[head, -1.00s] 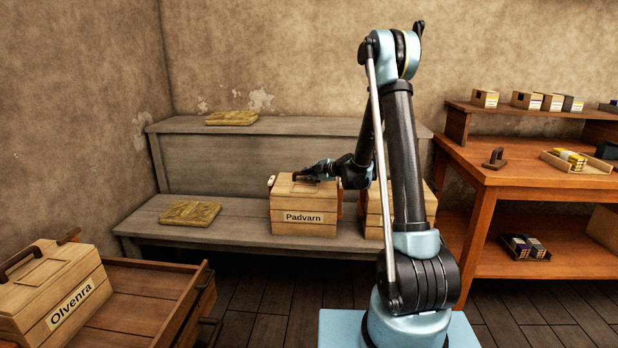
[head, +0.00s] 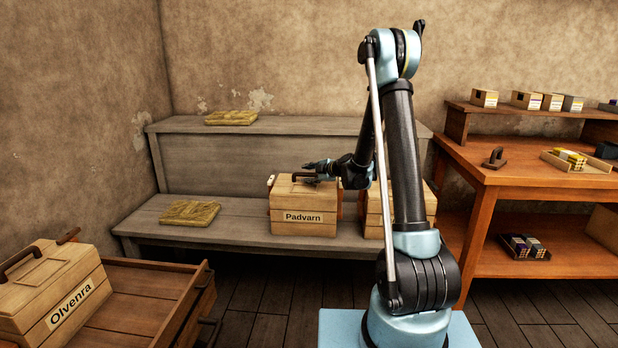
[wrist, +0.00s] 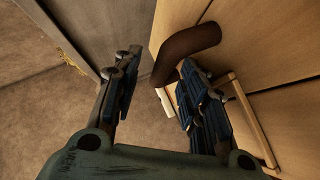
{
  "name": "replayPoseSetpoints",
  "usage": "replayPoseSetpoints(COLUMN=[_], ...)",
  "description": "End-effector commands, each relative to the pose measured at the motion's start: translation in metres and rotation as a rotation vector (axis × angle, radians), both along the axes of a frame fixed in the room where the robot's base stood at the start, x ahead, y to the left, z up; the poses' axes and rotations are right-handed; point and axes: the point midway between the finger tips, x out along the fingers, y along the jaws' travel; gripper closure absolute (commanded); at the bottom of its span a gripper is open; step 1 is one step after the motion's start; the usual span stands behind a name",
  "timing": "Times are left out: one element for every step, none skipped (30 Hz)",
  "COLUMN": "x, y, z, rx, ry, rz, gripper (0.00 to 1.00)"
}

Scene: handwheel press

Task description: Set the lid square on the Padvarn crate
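The Padvarn crate (head: 303,228) stands on the grey bench's lower step, its name label facing me. Its pale wooden lid (head: 284,191) lies on top and looks level and in line with the walls, though any small offset is too fine to tell. The lid's dark handle (head: 297,177) stands up from it. My gripper (head: 312,165) is just above the handle. In the wrist view my gripper (wrist: 158,75) has its two fingers apart with nothing held. The brown handle (wrist: 188,45) shows just beyond the right finger; I cannot tell whether they touch.
Another crate (head: 372,212) stands close on the right, partly behind my arm. Straw-coloured slabs lie on the lower step (head: 189,213) and upper step (head: 231,118). The Olvenra crate (head: 70,290) sits in a wooden cart (head: 150,280) at left. An orange workbench (head: 480,170) is at right.

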Motion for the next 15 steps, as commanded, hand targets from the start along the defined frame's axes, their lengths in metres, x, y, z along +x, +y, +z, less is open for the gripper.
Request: replayPoseSetpoints(x=[-0.002,-0.004,-0.006,-0.008,-0.011,-0.015,-0.018,-0.021,-0.026,-0.029,-0.033,-0.037,-0.040,-0.044,-0.047], y=[-0.002,-0.004,-0.007,-0.009,-0.012,-0.017,-0.020,-0.023,-0.029,-0.033,-0.037,-0.041,-0.045,-0.048,-0.053], z=[0.001,0.002,0.004,0.005,0.007,0.009,0.011,0.013,0.016,0.018,0.021,0.023,0.025,0.027,0.030], rx=[-0.001,-0.001,-0.001,-0.001,0.000,0.000,0.000,0.000,0.001,0.001,0.001,0.000,0.000,0.000,0.000], ry=[0.000,0.000,0.000,0.000,0.001,0.001,0.001,0.001,0.001,0.001,0.001,0.001,0.001,0.001,0.001], rz=[-0.001,-0.001,-0.001,-0.002,-0.002,-0.002,-0.002,-0.002,-0.003,-0.003,-0.003,-0.002,-0.002,-0.002,-0.004], gripper=[0.61,0.61,0.61,0.61,0.61,0.61,0.61,0.61,0.61,0.61,0.61,0.61,0.61,0.61,0.61])
